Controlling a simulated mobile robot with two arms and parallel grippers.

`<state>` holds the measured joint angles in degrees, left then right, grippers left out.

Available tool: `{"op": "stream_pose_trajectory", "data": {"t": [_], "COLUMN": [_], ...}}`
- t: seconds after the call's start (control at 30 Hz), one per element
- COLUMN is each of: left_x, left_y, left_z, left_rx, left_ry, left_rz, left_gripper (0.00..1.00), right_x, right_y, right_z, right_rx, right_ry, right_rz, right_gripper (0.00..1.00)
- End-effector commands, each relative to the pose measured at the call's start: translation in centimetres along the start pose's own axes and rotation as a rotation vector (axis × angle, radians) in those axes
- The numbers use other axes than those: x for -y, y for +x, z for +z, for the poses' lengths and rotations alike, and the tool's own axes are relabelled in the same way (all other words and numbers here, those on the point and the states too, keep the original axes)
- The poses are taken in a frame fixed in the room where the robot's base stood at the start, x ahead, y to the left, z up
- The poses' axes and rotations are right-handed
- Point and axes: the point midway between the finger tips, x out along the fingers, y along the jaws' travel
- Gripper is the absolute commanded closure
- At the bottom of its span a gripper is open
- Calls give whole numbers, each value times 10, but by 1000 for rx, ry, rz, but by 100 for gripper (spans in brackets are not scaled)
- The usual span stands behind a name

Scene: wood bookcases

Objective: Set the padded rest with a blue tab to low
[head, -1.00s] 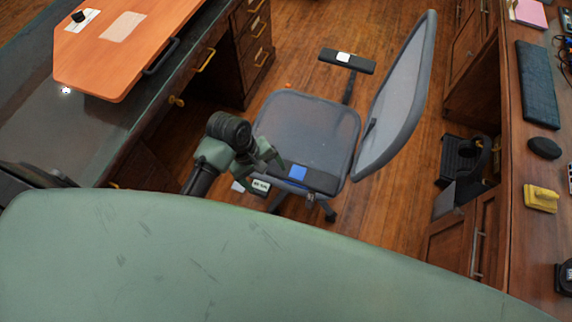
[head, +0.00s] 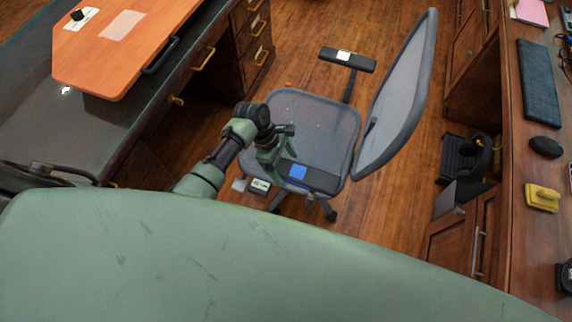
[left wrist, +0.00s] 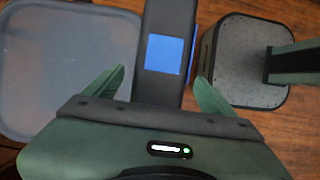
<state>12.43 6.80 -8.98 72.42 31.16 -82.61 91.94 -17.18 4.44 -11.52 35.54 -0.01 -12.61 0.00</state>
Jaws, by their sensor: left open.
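The padded rest with the blue tab (head: 322,181) is the near armrest of a grey office chair (head: 315,118). Its blue tab (head: 298,172) faces up at the rest's left end. My left gripper (head: 270,160) is open beside that end. In the left wrist view, my left gripper (left wrist: 160,78) has its fingers on either side of the dark padded rest (left wrist: 160,90), with the blue tab (left wrist: 164,54) just beyond the fingertips. Gaps show between fingers and rest, and nothing is held. The rest's support is mostly hidden. My right gripper is not in view.
The chair's other armrest (head: 347,60) has a white tab. The tilted backrest (head: 398,95) rises at right. A desk with an orange board (head: 120,45) stands at left, a wooden counter (head: 540,225) at right. A small labelled box (head: 260,187) is near the chair's base.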

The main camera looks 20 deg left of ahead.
Motion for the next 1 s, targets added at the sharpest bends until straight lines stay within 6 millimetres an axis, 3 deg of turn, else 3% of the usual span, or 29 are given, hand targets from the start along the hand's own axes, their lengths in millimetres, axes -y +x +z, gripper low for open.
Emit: {"op": "stream_pose_trajectory", "data": {"t": [0.27,0.37,0.6,0.77,1.0], "left_x": [0,0,0,0,0], "left_y": [3,3,2,11,55], "left_z": [0,0,0,-3,-21], "left_rx": [0,0,0,0,1], "left_ry": [2,1,1,0,0], "left_rz": [2,1,1,0,-1], "left_gripper": [15,37,100,100,100], "right_x": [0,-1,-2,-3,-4], "right_y": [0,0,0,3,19], "right_z": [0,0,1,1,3], "right_rx": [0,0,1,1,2], "right_ry": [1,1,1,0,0], "right_rz": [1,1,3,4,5], "right_gripper": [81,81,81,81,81]}}
